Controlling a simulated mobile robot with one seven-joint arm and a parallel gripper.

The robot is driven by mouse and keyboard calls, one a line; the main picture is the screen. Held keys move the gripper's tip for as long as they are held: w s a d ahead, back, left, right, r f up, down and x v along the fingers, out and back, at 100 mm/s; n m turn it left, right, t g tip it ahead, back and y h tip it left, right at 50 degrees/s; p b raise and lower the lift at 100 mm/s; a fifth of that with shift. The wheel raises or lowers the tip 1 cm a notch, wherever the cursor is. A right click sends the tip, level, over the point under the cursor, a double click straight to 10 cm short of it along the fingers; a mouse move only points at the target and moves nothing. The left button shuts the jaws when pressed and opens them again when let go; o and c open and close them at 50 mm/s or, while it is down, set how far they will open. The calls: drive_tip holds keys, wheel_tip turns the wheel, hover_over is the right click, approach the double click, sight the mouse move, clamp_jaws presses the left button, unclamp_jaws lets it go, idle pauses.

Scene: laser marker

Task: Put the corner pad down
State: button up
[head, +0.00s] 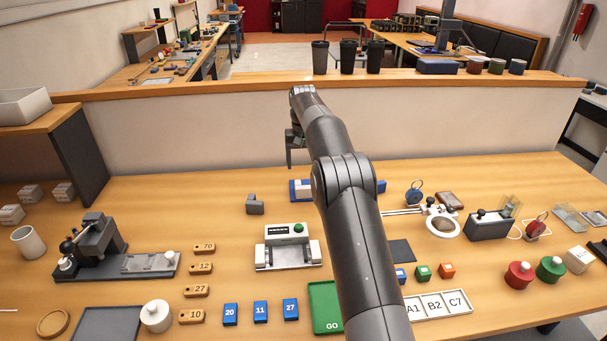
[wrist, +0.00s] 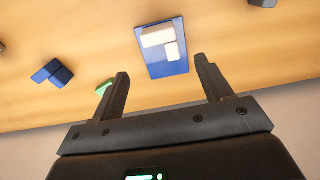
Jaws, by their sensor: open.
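My gripper (head: 289,158) is open and empty, raised above the back of the bench; its two fingers also show in the wrist view (wrist: 162,70). Below and beyond the fingers lies a blue tray (wrist: 168,70) with white pieces (wrist: 158,38) in it, one of them L-shaped. The tray (head: 293,196) is partly hidden by my arm in the head view. A blue L-shaped piece (wrist: 52,73) lies on the wood apart from the tray. A grey block (head: 254,206) stands left of the tray in the head view. I cannot tell for sure which piece is the corner pad.
A low wall (head: 220,125) runs behind the bench, with dark cups (head: 320,57) on its ledge. A white fixture with a green button (head: 289,250) stands in front of the tray. A dark clamp device (head: 95,245) is at left. Bare wood lies left of the grey block.

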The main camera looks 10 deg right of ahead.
drive_tip(key=s+d+r+t, duration=0.1)
drive_tip(key=s+d+r, duration=0.1)
drive_tip(key=s+r, duration=1)
drive_tip(key=s+d+r+t, duration=0.2)
drive_tip(key=s+r, duration=0.6)
drive_tip(key=s, duration=0.4)
drive_tip(key=s+f+t, duration=0.1)
drive_tip(key=s+f, duration=0.2)
drive_tip(key=s, duration=0.6)
drive_tip(key=s+d+f, duration=0.1)
drive_tip(key=s+f, duration=0.2)
drive_tip(key=s, duration=0.7)
drive_tip(key=s+f+t, duration=0.1)
drive_tip(key=s+f, duration=0.2)
drive_tip(key=s, duration=0.6)
drive_tip(key=shift+s+d+f+t, duration=0.2)
drive_tip(key=shift+d+t, duration=0.05)
drive_tip(key=shift+t, duration=0.05)
idle(1.4)
